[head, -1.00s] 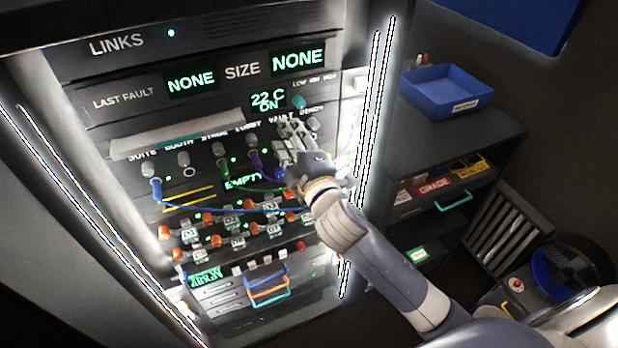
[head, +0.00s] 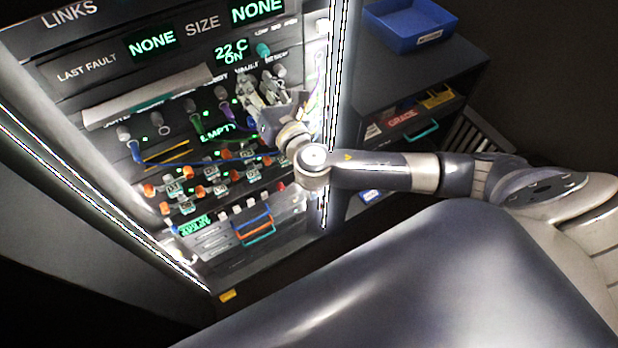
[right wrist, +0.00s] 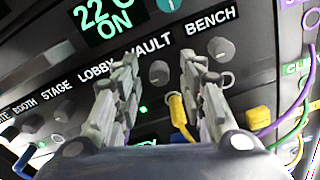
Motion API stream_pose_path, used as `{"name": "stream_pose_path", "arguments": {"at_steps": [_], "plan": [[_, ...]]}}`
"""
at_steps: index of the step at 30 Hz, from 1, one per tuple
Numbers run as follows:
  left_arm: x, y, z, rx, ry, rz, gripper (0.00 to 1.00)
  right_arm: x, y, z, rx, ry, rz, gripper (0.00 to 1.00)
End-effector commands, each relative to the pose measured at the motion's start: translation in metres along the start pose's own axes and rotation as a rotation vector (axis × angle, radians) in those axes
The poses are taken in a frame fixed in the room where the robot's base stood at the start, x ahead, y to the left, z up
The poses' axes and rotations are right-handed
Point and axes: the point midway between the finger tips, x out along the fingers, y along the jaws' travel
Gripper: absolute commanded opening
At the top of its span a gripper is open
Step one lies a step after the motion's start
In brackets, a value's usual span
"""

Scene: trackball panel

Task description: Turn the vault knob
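The vault knob (right wrist: 159,73) is a small dark grey round knob under the VAULT label in the right wrist view. My right gripper (right wrist: 160,78) is open, with one finger on each side of the knob in that picture. I cannot tell how deep the fingers reach, and no contact is clear. In the head view my right gripper (head: 262,88) is in front of the right part of the panel (head: 110,85) and hides the vault knob. My left gripper is in neither view now.
The bench knob (right wrist: 221,49) is just right of the right finger. A yellow plug (right wrist: 179,108) with a cable sits below the vault knob. Purple and green cables (right wrist: 300,112) hang at the right. A lit post (head: 340,90) and a shelf with a blue bin (head: 408,27) stand right of the panel.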

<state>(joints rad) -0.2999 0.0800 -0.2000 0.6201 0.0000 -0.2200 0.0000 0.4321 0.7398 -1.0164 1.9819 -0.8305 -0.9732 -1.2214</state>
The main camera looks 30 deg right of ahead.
Motion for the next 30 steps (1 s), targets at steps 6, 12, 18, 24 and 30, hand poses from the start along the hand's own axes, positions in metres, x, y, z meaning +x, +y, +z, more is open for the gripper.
{"name": "stream_pose_path", "arguments": {"at_steps": [6, 12, 18, 24, 30], "plan": [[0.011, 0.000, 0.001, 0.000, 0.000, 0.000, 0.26, -0.033, -0.002, -0.006, -0.085, 0.003, 0.001, 0.38], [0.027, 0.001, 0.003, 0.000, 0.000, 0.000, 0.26, -0.073, -0.001, -0.006, -0.080, 0.004, 0.001, 0.38], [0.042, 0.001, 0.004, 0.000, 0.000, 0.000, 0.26, -0.112, -0.002, -0.006, -0.079, 0.005, 0.000, 0.38], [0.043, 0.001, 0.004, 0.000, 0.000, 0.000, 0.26, -0.092, -0.019, -0.039, -0.007, 0.057, -0.041, 0.38], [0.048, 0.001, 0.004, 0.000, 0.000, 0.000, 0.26, -0.080, -0.037, -0.072, 0.067, 0.107, -0.083, 0.38]]}}
